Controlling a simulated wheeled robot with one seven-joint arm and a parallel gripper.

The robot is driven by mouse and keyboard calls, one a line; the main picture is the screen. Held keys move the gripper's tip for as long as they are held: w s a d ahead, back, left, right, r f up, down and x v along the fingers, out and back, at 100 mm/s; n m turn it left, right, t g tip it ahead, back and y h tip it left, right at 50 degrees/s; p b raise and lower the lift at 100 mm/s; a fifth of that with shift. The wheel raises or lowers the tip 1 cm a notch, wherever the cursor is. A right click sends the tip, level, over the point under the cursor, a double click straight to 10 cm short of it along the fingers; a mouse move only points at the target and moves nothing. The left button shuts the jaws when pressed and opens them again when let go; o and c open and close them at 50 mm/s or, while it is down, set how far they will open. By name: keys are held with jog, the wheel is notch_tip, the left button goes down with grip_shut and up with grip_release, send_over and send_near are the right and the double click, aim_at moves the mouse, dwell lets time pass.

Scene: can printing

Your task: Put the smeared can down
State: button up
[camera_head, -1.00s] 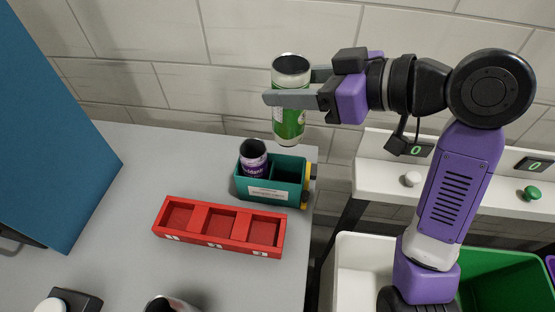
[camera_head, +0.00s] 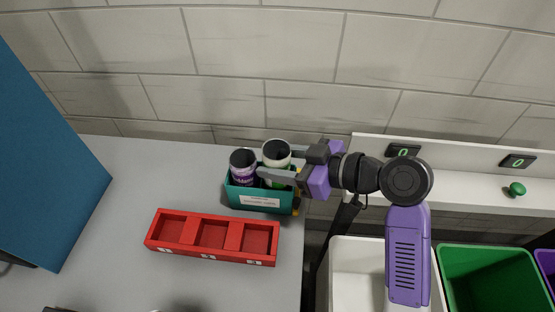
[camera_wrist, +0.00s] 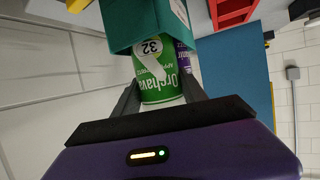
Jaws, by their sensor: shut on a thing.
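My gripper (camera_head: 279,165) is shut on a green and white can (camera_head: 277,152). In the head view the can stands upright in the right compartment of the teal holder (camera_head: 259,200), with its top above the rim. In the wrist view the can (camera_wrist: 160,80) shows between the fingers, with a pale streak across its label beside a "32", and its far end is hidden inside the teal holder (camera_wrist: 125,22). A purple and white can (camera_head: 242,168) stands in the left compartment; part of it also shows in the wrist view (camera_wrist: 187,62).
A red tray (camera_head: 212,238) with three empty compartments lies in front of the holder. A tall blue panel (camera_head: 50,140) stands at the left. White (camera_head: 340,250) and green (camera_head: 500,250) bins are at the right, below a white ledge with counters.

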jog(key=shift+f, duration=0.2)
jog(key=shift+f+b, duration=0.45)
jog(key=shift+b, duration=0.05)
jog(key=shift+f, duration=0.1)
jog(key=o, duration=1.3)
